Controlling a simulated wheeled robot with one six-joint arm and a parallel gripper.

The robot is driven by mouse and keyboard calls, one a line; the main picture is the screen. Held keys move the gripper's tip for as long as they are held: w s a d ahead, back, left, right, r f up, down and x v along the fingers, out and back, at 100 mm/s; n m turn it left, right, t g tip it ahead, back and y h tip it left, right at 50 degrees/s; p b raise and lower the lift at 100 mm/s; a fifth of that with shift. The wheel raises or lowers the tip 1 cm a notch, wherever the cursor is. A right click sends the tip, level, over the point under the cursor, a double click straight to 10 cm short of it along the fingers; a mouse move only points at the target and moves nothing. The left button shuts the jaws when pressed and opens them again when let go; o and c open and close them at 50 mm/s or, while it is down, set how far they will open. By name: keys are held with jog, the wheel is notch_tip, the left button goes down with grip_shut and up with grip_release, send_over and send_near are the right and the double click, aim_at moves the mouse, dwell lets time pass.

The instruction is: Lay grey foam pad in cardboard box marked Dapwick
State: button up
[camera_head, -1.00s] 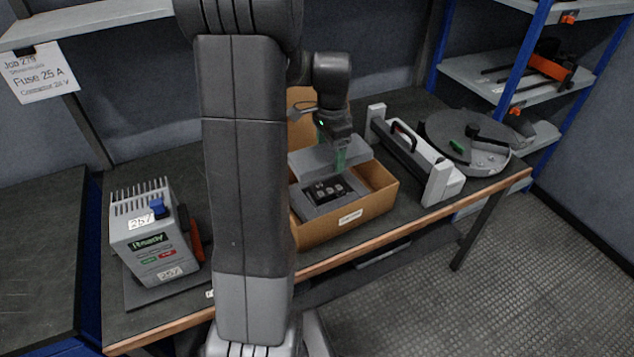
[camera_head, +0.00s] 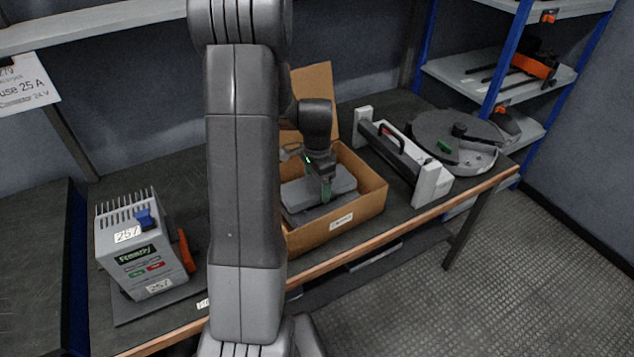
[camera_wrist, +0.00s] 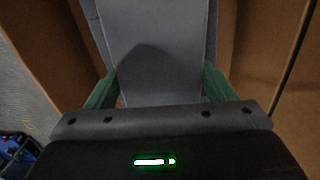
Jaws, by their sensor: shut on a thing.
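The cardboard box (camera_head: 362,212) stands open on the bench, its back flap raised; the label on its front is too small to read. The grey foam pad (camera_head: 343,181) is inside the box outline, lying roughly flat over a darker grey insert (camera_head: 296,217). My gripper (camera_head: 326,190) reaches down into the box and is shut on the pad. In the wrist view the pad (camera_wrist: 150,40) runs between the green fingertips, with cardboard walls on both sides. Whether the pad rests fully on what is below it, I cannot tell.
A grey device marked 257 (camera_head: 140,250) stands at the left on a dark plate. A white-ended bar fixture (camera_head: 400,155) and a round grey machine (camera_head: 455,140) stand right of the box. A shelf rack (camera_head: 500,75) is at the back right.

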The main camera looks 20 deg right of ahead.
aim_at(317, 183)
jog(key=shift+f, duration=0.15)
jog(key=o, duration=1)
jog(key=shift+c, duration=0.2)
notch_tip(317, 183, up, 12)
jog(key=shift+r, duration=0.2)
